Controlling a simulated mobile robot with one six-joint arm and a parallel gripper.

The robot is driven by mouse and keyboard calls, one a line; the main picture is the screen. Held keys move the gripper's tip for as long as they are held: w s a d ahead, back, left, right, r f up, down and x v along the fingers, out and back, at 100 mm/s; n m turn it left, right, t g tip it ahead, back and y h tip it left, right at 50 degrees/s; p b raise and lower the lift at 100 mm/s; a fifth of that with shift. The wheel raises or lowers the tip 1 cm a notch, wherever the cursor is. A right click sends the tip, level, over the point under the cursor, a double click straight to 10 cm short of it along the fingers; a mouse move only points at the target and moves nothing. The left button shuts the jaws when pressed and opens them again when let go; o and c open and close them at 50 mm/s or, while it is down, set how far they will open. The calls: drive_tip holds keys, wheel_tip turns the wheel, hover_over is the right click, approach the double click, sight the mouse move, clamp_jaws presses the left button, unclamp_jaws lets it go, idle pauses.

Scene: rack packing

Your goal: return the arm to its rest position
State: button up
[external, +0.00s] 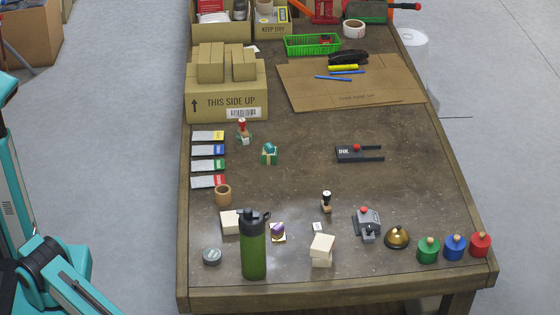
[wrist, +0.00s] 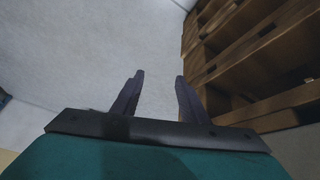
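My arm (external: 50,270) shows in teal at the lower left of the external view, left of the table and clear of it. My gripper is outside the external view. In the wrist view my gripper (wrist: 158,88) has its two dark fingers spread apart, with nothing between them. Behind the fingers I see grey floor (wrist: 80,60) and, at the right, a brown wooden structure (wrist: 250,60).
Cartons (external: 225,95) stand at the back left. The floor (external: 110,130) left of the table is open.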

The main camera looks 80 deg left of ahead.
drive_tip(key=s+a+f+n+g+y+p, duration=0.1)
drive_tip(key=s+a+f+n+y+p, duration=0.15)
drive_tip(key=a, duration=1.15)
drive_tip(key=s+a+f+n+g+y+p, duration=0.1)
drive_tip(key=s+a+f+n+g+p, duration=0.2)
drive_tip(key=a, duration=1)
drive_tip(key=s+a+n+g+y+p, duration=0.2)
drive_tip(key=s+a+n, duration=0.5)
drive_tip(key=s+a, duration=1.2)
drive_tip(key=g+p, duration=0.1)
drive_tip(key=p, duration=0.1)
drive_tip(key=shift+a+n+p, duration=0.3)
drive_tip(key=shift+n+p, duration=0.05)
